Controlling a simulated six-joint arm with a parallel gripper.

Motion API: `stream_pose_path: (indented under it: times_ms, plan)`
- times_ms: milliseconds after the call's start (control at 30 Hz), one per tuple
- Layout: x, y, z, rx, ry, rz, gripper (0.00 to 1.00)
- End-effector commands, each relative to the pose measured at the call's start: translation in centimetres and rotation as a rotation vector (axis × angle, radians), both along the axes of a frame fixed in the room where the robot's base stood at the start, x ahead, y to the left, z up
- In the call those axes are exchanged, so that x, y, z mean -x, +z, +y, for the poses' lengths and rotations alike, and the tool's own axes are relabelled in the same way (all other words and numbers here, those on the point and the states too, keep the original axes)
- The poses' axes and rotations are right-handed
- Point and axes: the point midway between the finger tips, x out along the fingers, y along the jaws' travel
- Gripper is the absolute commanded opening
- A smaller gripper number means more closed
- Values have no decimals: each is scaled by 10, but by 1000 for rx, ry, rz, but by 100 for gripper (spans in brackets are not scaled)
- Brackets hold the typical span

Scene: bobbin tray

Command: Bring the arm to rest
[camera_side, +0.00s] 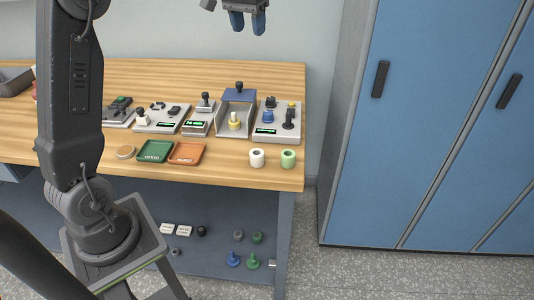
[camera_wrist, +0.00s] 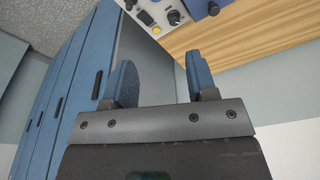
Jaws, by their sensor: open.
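My gripper (camera_side: 247,22) hangs at the top of the side view, high above the back right of the wooden bench, with its blue fingers pointing down. In the wrist view its two blue fingers (camera_wrist: 162,85) stand apart with nothing between them. The gripper is open, empty and touches nothing. My dark arm rises at the left of the side view.
The wooden bench (camera_side: 225,170) holds several grey devices, a green tray (camera_side: 154,151), an orange tray (camera_side: 187,152), a white bobbin (camera_side: 257,158) and a green bobbin (camera_side: 288,158). Blue cabinets (camera_side: 430,130) stand at the right. Air around the gripper is clear.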

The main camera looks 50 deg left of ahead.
Motion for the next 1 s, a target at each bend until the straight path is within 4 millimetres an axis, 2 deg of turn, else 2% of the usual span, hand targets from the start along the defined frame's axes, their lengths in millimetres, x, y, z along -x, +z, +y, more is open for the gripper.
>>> stream_pose_path:
  times_ms: [33, 100, 267, 400, 600, 700, 800, 1000]
  plan:
    - [17, 6, -20, -8, -28, -23, 52]
    - [38, 9, -43, -17, -60, -51, 52]
    - [93, 3, -90, -34, -135, -120, 52]
    - [146, -16, -124, -43, -200, -181, 52]
    - [213, -58, -155, -50, -283, -262, 52]
    - [236, -78, -163, -50, -312, -289, 52]
    - [248, -90, -167, -50, -328, -305, 52]
    - [255, -98, -169, -49, -337, -312, 52]
